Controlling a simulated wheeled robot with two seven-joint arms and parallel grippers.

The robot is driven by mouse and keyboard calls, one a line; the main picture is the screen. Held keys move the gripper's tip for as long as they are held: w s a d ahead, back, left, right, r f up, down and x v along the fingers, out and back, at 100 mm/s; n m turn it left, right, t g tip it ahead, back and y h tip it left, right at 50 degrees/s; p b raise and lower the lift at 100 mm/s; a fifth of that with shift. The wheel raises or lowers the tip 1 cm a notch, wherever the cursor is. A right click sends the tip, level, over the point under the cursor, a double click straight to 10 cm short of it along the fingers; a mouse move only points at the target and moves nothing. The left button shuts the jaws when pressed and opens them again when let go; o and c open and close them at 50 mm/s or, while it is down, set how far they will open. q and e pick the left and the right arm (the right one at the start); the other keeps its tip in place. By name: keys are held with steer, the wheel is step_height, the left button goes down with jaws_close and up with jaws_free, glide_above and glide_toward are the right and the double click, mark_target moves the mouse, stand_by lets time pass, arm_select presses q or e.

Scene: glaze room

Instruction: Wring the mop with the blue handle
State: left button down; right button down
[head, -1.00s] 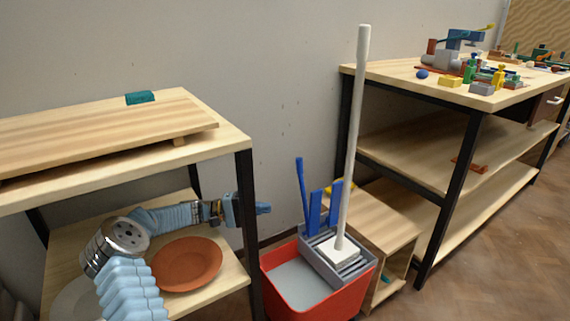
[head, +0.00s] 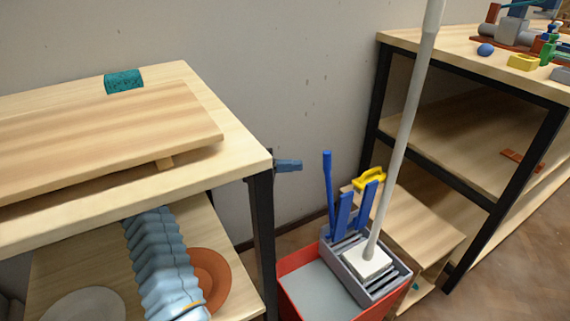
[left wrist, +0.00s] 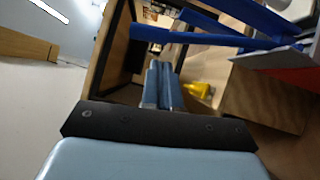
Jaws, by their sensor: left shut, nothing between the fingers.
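The mop has a pale grey pole (head: 408,125) and a white head (head: 366,262) resting on the grey wringer (head: 352,285). The wringer sits on the red bucket (head: 297,262) and carries a blue handle (head: 328,190) that stands up at its left, beside blue uprights (head: 342,213). My left gripper (head: 296,166) pokes out past the shelf post, left of the blue handle and apart from it. In the left wrist view its fingers (left wrist: 162,85) are together and empty, and blue bars (left wrist: 195,37) cross above them. My right gripper is out of view.
A wooden shelf with a black post (head: 262,235) stands left of the bucket, with an orange plate (head: 212,280) on its lower board. A low wooden stand (head: 425,230) with a yellow object (head: 369,179) is behind the bucket. A workbench (head: 450,60) is at the right.

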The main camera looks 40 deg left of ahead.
arm_select(q)
steer(key=x, duration=0.5)
steer(key=shift+d, duration=0.2)
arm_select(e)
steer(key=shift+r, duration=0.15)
arm_select(q)
steer(key=shift+d+r, duration=0.1)
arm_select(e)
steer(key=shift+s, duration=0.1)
